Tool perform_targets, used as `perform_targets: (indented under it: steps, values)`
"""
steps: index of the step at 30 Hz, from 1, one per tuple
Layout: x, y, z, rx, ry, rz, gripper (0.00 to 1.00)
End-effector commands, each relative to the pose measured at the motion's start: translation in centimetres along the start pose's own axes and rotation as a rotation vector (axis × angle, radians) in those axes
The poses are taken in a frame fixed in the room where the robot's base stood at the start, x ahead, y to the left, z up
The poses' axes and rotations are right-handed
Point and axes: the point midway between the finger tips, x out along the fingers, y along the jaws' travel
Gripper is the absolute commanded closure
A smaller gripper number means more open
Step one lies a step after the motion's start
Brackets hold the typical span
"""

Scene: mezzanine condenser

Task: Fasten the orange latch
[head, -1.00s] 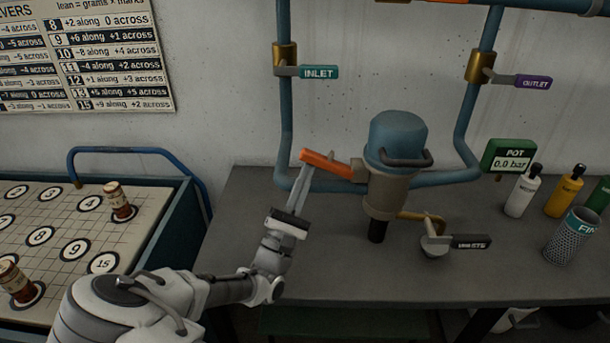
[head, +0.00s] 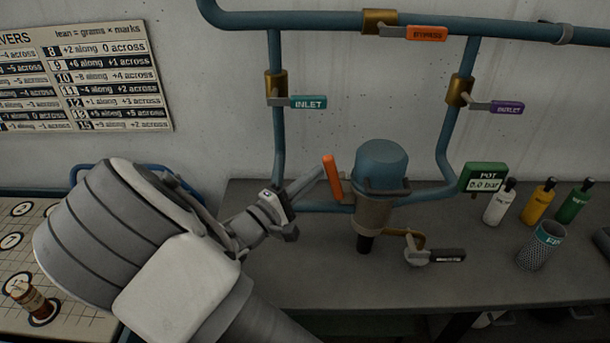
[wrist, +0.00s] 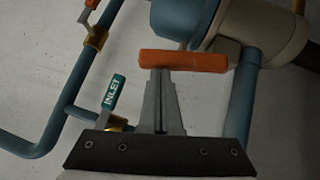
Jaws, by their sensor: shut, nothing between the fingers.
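The orange latch (head: 333,177) is a bar on the left side of the blue-topped pot (head: 378,167). In the head view it stands nearly upright, leaning slightly left at its top. In the wrist view the latch (wrist: 183,61) lies across the picture just beyond my fingertips. My gripper (head: 320,170) is shut and empty, with its fingertips close beside the latch's left side. In the wrist view the closed fingers (wrist: 158,75) meet or nearly meet the latch; I cannot tell whether they touch.
Blue pipes carry the inlet handle (head: 308,102), outlet handle (head: 506,107) and bypass handle (head: 427,33). A dark-handled valve (head: 435,256) sits below the pot. The front bench (head: 330,285) is clear.

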Motion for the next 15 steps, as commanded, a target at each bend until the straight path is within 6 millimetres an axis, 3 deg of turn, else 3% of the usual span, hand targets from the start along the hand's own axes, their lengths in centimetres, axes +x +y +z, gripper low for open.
perform_targets:
  steps: [15]
  values:
    - [1.8, 0.8, 1.8, 0.191, -0.003, -0.193, 1.0]
